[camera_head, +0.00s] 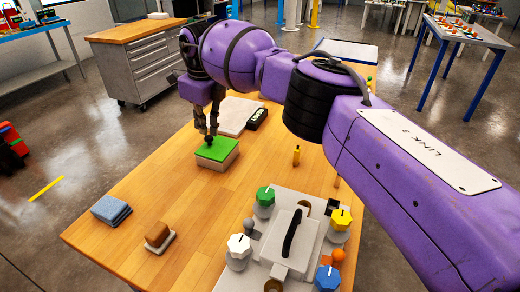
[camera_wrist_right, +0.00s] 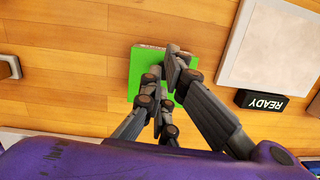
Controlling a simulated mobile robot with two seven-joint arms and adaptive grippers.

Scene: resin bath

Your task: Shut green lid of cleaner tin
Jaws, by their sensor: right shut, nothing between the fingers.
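The cleaner tin (camera_head: 216,161) is a beige box on the wooden table, left of centre in the head view. Its green lid (camera_head: 218,147) lies flat over the top and looks shut. In the right wrist view the green lid (camera_wrist_right: 135,80) shows partly behind the fingers. My right gripper (camera_head: 211,142) is shut and empty, pointing down with its fingertips at the lid; I cannot tell whether they touch it. It also shows in the wrist view (camera_wrist_right: 163,84). My left gripper is not in view.
A resin bath unit (camera_head: 262,240) with coloured knobs stands at the table's front. A blue cloth stack (camera_head: 111,209) and a brown-topped block (camera_head: 158,236) lie front left. A white plate (camera_wrist_right: 272,45) and black READY sign (camera_wrist_right: 262,103) lie beside the tin. Table left of the tin is clear.

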